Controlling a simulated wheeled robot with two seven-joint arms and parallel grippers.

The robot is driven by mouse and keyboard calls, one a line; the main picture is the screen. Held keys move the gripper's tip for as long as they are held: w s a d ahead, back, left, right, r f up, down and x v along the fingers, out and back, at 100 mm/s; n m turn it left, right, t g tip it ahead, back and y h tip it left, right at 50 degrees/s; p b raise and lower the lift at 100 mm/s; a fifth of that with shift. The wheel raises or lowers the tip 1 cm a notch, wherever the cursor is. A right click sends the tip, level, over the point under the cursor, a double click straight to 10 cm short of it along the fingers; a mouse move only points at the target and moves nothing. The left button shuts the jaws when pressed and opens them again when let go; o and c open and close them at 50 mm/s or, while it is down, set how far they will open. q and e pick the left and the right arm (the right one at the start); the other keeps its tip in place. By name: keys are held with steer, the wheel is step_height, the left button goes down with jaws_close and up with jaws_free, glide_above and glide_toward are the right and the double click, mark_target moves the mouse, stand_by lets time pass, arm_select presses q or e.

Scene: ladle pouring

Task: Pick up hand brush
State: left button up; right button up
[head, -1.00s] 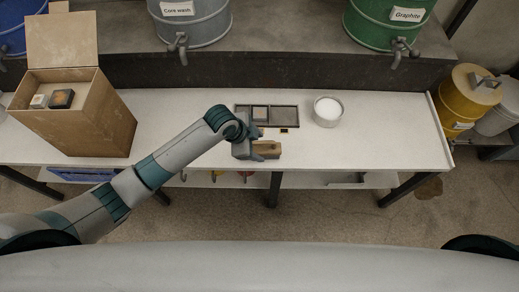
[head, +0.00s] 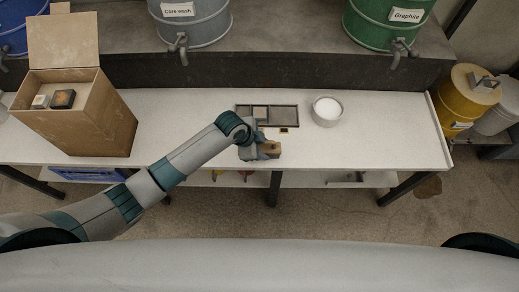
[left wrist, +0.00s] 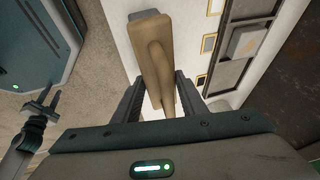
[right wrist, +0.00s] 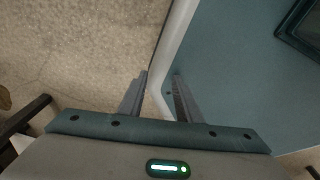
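The hand brush is a light brown wooden piece (head: 269,150) lying on the white table near its front edge, partly hidden by my left gripper (head: 256,152). In the left wrist view the brush (left wrist: 152,50) has a wide block beyond the fingertips and a narrower handle running back between the fingers. My left gripper (left wrist: 159,80) is open around the handle, with a gap visible beside it. My right gripper (right wrist: 160,76) is open and empty, beside a teal and white surface and above the floor; it is out of the head view.
A dark divided tray (head: 283,117) and a bowl of white powder (head: 327,111) stand behind the brush. An open cardboard box (head: 85,125) stands at the left. The table's right part (head: 390,140) is clear. Drums stand on the shelf behind.

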arm_select(q)
steer(key=c, duration=0.5)
steer(key=shift+c, duration=0.3)
arm_select(e)
steer(key=shift+a, duration=0.3)
arm_select(q)
steer(key=shift+r, duration=0.15)
